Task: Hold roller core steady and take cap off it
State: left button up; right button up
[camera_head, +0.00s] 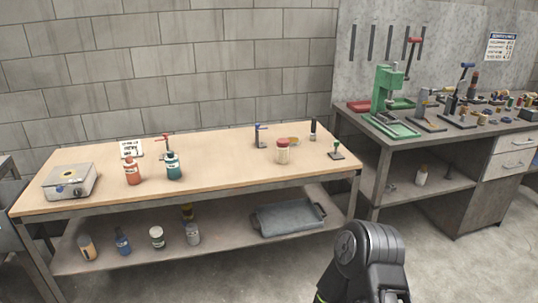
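I cannot make out for certain which thing is the roller core or its cap. A pale jar with a red top (283,151) stands upright on the wooden bench, right of its middle. A small dark upright cylinder (313,130) stands behind it near the bench's back right corner. Both are small in the head view. A black link of my own arm shows at the bottom right, in front of the bench. Neither of my grippers is in view.
The wooden bench (225,166) also holds a grey hotplate (71,181), an orange bottle (132,171), a teal bottle (173,167) and small clamp stands (261,137). A grey tray (287,217) lies on the lower shelf. A green press (388,100) stands on the right bench.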

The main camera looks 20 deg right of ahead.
aim_at(281, 154)
jog(key=i+l+u, duration=0.1)
jog(key=l+u, duration=0.75)
jog(key=l, duration=0.15)
jog(key=l+u, duration=0.1)
jog(key=l, duration=1.3)
jog(key=l+u, duration=0.15)
jog(key=l, duration=1.2)
